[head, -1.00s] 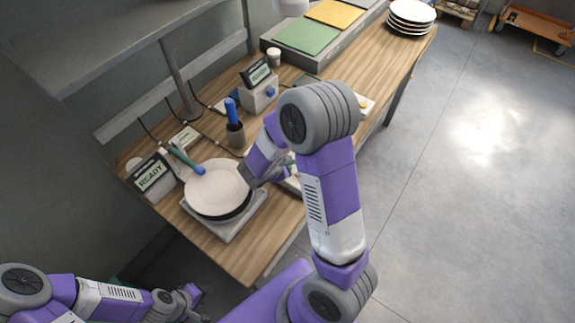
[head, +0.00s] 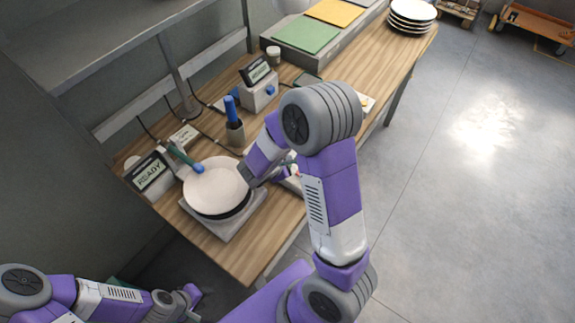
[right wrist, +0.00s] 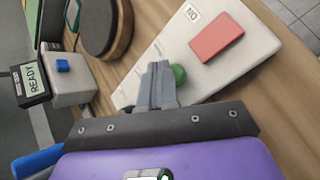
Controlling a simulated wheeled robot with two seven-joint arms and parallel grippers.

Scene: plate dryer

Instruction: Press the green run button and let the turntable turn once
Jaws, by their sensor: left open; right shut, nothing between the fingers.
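The green run button (right wrist: 179,74) sits on a pale control panel (right wrist: 150,75) in the right wrist view. My right gripper (right wrist: 159,70) is shut and empty, its tips right beside the button and partly overlapping it; I cannot tell whether they touch. In the head view my arm hides most of this panel and the right gripper. A round piece with a dark top and wooden side (right wrist: 121,35) stands beyond the panel; I cannot tell whether it is the turntable. My left gripper (head: 192,296) is open and empty at lower left, off the bench.
A red block (right wrist: 216,37) is on the panel beside the button. A white plate (head: 214,188) rests on a square base, near a READY display (head: 151,174). Stacked plates (head: 411,14) are far right.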

